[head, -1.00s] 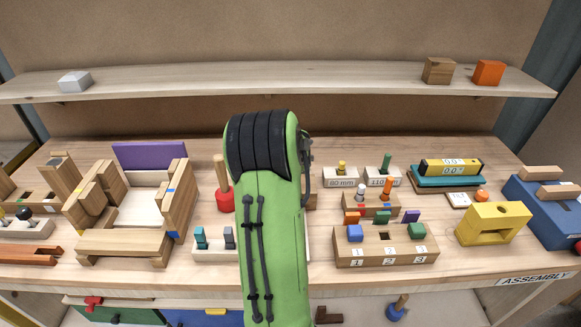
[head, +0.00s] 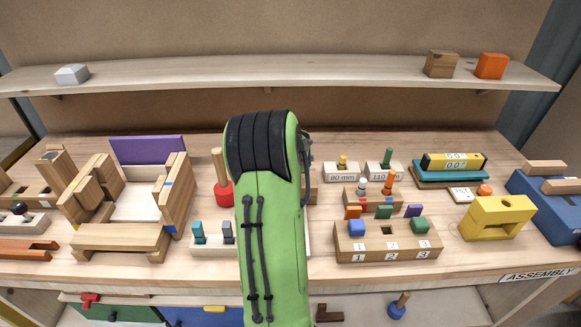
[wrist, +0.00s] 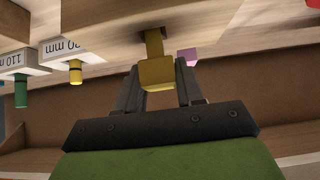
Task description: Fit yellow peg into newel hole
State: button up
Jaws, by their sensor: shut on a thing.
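My gripper (wrist: 160,88) is shut on a yellow block-shaped piece (wrist: 156,74) in the wrist view. A narrower brown part (wrist: 154,42) extends from the yellow piece up to a pale wooden surface (wrist: 140,14) at the picture's top. I cannot tell whether it is touching that surface or seated in a hole. A sliver of wooden block (head: 313,190) shows right of the arm.
The 80 mm block (head: 342,174) and 110 block (head: 384,171) carry upright pegs right of the arm. The numbered wooden block (head: 388,242) stands in front. A red-based wooden post (head: 222,180) is close left of the arm. A purple piece (wrist: 187,57) lies beyond my gripper.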

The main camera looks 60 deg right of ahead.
jog(key=shift+f, duration=0.25)
jog(key=o, duration=1.1)
jog(key=p+v, duration=0.1)
jog(key=v, duration=1.5)
jog(key=shift+d+f, duration=0.1)
